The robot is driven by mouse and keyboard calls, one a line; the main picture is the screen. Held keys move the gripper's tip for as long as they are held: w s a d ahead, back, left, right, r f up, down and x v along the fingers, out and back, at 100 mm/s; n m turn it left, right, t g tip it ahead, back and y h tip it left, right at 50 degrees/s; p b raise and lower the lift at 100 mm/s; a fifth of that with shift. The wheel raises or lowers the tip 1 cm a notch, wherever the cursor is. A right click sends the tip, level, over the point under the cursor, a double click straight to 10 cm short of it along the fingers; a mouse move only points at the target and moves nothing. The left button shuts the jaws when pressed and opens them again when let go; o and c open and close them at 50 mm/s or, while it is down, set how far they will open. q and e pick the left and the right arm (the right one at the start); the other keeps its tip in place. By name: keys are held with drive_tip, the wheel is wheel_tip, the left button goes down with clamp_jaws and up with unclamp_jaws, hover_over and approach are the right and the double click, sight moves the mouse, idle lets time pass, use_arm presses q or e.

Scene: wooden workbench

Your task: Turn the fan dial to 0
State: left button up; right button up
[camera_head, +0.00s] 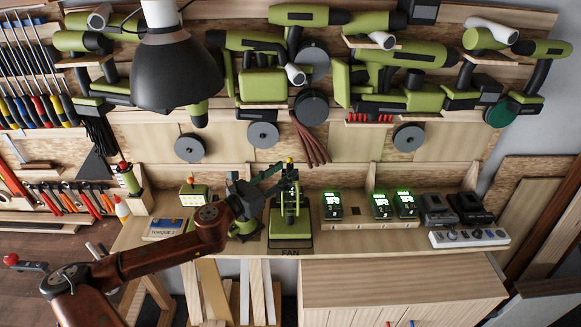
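The green fan (290,208) stands upright on a dark base marked FAN (290,252), near the middle of the workbench. A small yellow knob shows at its top; the dial and its numbers are too small to read. My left arm reaches in from the left. My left gripper (273,179) is just left of the fan's upper part, with its dark fingers spread apart and pointing at it. Nothing shows between the fingers, and I cannot tell whether they touch the fan. My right gripper is not in view.
A green lit-front box (194,193) and a TORQUE box (165,227) stand left of the fan. Chargers with green screens (380,206), dark chargers (436,209) and a white power strip (468,238) stand right. A black lamp (174,70) hangs above.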

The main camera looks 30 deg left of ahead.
sight(288, 170)
use_arm(q)
drive_tip(key=shift+w+d+p, duration=0.15)
drive_tip(key=shift+w+d, duration=0.05)
drive_tip(key=shift+w, duration=0.6)
drive_tip(key=shift+w+d+p, duration=0.15)
drive_tip(key=shift+w+d, duration=0.05)
drive_tip(key=shift+w, duration=0.6)
clamp_jaws()
